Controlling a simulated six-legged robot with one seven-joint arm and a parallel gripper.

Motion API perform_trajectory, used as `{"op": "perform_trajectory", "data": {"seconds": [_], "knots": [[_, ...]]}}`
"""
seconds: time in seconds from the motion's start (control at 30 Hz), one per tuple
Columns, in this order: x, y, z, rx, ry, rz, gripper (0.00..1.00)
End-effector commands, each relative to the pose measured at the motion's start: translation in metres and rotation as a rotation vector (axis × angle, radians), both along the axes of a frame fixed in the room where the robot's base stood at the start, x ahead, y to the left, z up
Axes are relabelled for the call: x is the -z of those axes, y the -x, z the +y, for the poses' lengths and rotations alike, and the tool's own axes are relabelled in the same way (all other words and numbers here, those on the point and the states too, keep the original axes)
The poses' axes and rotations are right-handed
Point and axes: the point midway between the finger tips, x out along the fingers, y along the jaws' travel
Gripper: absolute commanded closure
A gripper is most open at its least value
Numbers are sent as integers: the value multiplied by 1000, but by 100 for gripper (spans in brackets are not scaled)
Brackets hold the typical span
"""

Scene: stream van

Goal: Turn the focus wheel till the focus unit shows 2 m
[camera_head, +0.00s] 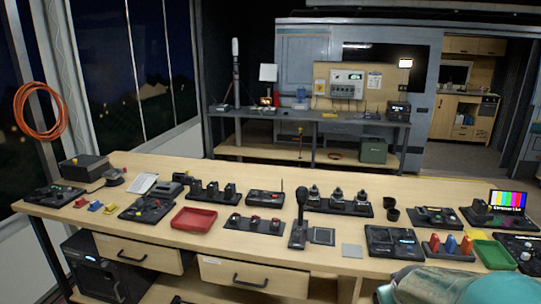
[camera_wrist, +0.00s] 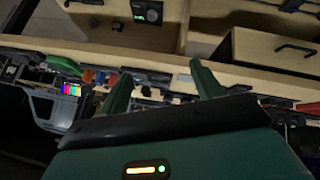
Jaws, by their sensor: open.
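A dark box with a small lit green display and a round knob (camera_wrist: 147,12) shows at the top of the wrist view, in an open bay below the tabletop. It may be the focus unit with its wheel; its reading is too small to make out. Other dark units with knobs stand on the bench, among them one with a lit display (camera_head: 393,242). I cannot tell any of them as the focus unit for sure. My gripper (camera_wrist: 160,85) is open, its two green fingers apart with nothing held between them. It is apart from the knob.
The wooden bench (camera_head: 130,177) is crowded with control panels, a red tray (camera_head: 194,219), a green tray (camera_head: 493,254) and a colour-bar monitor (camera_head: 507,200). Two drawers (camera_head: 252,274) with black handles sit below its front edge. My teal arm covers the lower right.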

Motion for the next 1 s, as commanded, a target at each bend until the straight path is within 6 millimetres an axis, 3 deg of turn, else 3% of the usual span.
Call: {"op": "perform_trajectory", "data": {"seconds": [0.03,0.2,0.5,0.7,1.0], "knots": [[-17,5,19,-4,-11,-6,34],[-54,35,77,-6,-84,9,34],[-95,110,169,-66,-246,59,34],[-102,141,195,-98,-306,92,34],[-103,143,196,-98,-311,96,34]]}}
